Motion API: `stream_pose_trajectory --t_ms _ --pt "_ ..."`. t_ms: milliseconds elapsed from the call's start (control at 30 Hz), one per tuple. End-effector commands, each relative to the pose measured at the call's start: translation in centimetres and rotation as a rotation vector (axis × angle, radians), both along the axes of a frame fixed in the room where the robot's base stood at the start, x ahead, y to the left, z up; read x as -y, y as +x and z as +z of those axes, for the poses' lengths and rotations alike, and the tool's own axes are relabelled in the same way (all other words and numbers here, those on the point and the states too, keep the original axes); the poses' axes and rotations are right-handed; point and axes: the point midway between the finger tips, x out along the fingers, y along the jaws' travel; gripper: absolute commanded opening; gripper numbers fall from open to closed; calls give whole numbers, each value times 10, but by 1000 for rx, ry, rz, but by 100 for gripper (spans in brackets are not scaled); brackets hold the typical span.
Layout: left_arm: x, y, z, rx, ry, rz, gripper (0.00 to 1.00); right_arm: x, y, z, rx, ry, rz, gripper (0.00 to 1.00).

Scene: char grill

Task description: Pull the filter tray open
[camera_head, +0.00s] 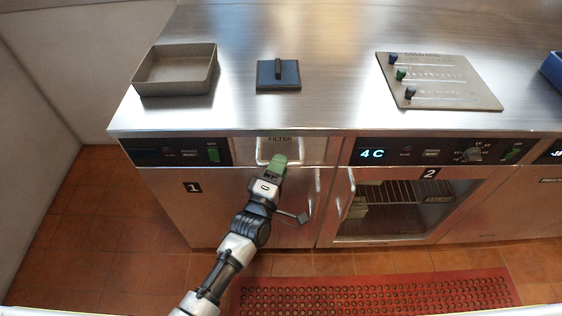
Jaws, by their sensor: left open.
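The filter tray (315,149) is a narrow steel front marked FILTER between the two control panels, just under the counter edge. It looks flush with the cabinet. Its pale bar handle (261,150) shows partly. My left gripper (279,163) is at the handle, with a green fingertip over its lower right part. The gripper is open. The picture does not clearly show whether the fingers surround the handle or only touch it. My right gripper is not in view.
The steel counter holds a grey open pan (176,87), a dark lidded block (278,85) and a board with coloured pegs (440,95). Door 1 (165,205) and glass door 2 (395,205) are closed below. A red mat (400,291) lies on the floor.

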Motion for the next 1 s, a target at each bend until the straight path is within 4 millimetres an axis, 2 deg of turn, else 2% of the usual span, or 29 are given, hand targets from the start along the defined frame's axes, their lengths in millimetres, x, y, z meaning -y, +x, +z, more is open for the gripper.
stream_pose_trajectory --t_ms 133,433,467,733,1000 --pt "5 11 2 -1 -1 0 44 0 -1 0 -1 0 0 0" --pt "6 13 2 -1 0 0 44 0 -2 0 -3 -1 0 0" --pt "6 13 2 -1 0 0 43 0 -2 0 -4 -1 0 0" --pt "6 13 2 -2 1 0 1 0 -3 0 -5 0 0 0" --pt "6 12 2 -2 1 -1 0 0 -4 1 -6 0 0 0"
